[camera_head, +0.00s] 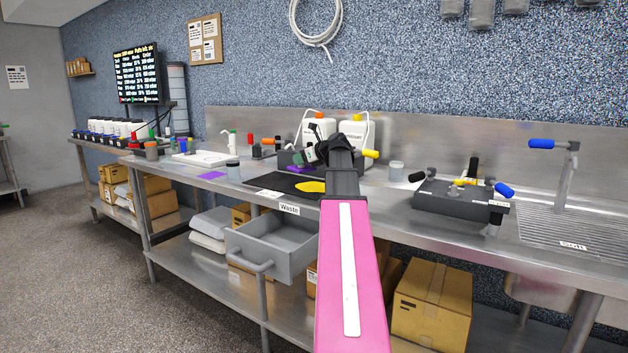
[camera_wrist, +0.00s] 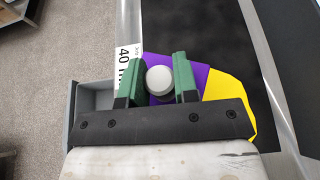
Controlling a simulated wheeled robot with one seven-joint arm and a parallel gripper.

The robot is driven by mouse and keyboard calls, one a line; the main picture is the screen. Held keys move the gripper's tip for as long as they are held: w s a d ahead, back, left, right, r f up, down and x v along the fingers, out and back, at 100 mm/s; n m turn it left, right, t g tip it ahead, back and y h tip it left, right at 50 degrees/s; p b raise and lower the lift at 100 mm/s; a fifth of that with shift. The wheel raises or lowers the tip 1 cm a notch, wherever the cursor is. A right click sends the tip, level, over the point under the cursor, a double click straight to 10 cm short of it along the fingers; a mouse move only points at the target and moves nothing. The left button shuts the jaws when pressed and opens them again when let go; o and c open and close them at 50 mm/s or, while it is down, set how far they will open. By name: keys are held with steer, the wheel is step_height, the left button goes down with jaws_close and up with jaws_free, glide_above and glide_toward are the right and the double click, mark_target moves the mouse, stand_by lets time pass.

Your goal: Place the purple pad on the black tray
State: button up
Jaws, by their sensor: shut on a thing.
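The purple pad (camera_wrist: 196,72) shows in the wrist view beneath and between my green fingers, with a pale round knob (camera_wrist: 159,79) between them. My gripper (camera_wrist: 160,84) is shut on this knob, which appears to belong to the pad. In the head view my gripper (camera_head: 306,157) is over the back part of the black tray (camera_head: 268,181), and a strip of the purple pad (camera_head: 300,169) shows just below it. The black tray (camera_wrist: 215,35) fills the upper middle of the wrist view. Whether the pad touches the tray is unclear.
A yellow flat piece (camera_head: 311,186) lies on the tray, beside the purple in the wrist view. A flat purple patch (camera_head: 212,175) lies on the counter to the left. White jugs (camera_head: 357,133) stand behind. An open grey drawer (camera_head: 272,240) juts out below.

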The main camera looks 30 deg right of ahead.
steer(key=d+f, duration=0.1)
steer(key=d, duration=0.1)
steer(key=w+d+f, duration=0.1)
steer(key=d+f, duration=0.2)
steer(key=d, duration=0.2)
steer(key=shift+w+f, duration=0.2)
steer(key=shift+w, duration=0.15)
steer(key=shift+f, duration=2)
steer(key=shift+f, duration=0.1)
steer(key=o, duration=0.9)
steer(key=shift+s+d+r, duration=0.1)
steer(key=shift+s+r, duration=0.05)
steer(key=shift+r, duration=0.05)
steer(key=v, duration=1.1)
steer(key=shift+s+d+r, duration=0.1)
steer(key=shift+s+d, duration=0.1)
steer(key=shift+s, duration=0.1)
